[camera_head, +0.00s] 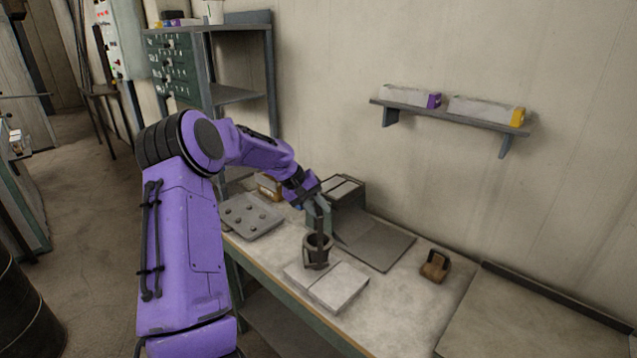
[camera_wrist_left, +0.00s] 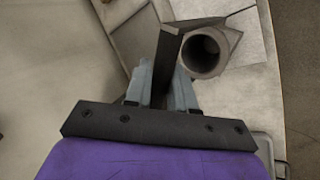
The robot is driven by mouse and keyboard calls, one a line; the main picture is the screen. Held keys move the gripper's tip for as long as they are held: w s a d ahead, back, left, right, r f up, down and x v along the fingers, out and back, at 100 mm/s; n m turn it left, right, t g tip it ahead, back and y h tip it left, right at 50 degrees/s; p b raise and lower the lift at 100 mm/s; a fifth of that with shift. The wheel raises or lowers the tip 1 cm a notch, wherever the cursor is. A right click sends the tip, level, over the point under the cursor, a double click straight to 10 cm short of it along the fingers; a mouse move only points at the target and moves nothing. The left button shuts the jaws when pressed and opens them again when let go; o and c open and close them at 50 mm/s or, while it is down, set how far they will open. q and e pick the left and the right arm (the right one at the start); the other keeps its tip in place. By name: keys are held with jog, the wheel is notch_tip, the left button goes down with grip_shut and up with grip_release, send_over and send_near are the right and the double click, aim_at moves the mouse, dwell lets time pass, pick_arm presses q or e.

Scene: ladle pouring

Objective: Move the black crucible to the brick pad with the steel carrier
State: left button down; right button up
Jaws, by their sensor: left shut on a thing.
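My left gripper (camera_head: 318,212) is shut on the upright dark handle of the steel carrier (camera_head: 320,226); the handle also shows between the jaws in the wrist view (camera_wrist_left: 168,52). The dark round crucible (camera_head: 318,249) is upright at the carrier's lower end, below the gripper. In the wrist view the open mouth of the crucible (camera_wrist_left: 205,48) shows beside the handle, and it looks empty. The pale brick pad (camera_head: 338,288) lies under and in front of the crucible. I cannot tell whether the crucible touches the pad. My right gripper is not in view.
A grey box (camera_head: 346,190) stands behind the carrier, with a dark flat plate (camera_head: 385,247) to its right. A plate with several knobs (camera_head: 250,216) lies left. A small brown block (camera_head: 435,267) sits right. The bench front right of the pad is clear.

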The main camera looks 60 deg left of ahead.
pick_arm(q)
jog(key=s+a+r+p, duration=0.1)
jog(key=s+a+p, duration=0.2)
jog(key=s, duration=0.8)
jog(key=shift+a+r, duration=0.35)
jog(key=shift+a, duration=0.95)
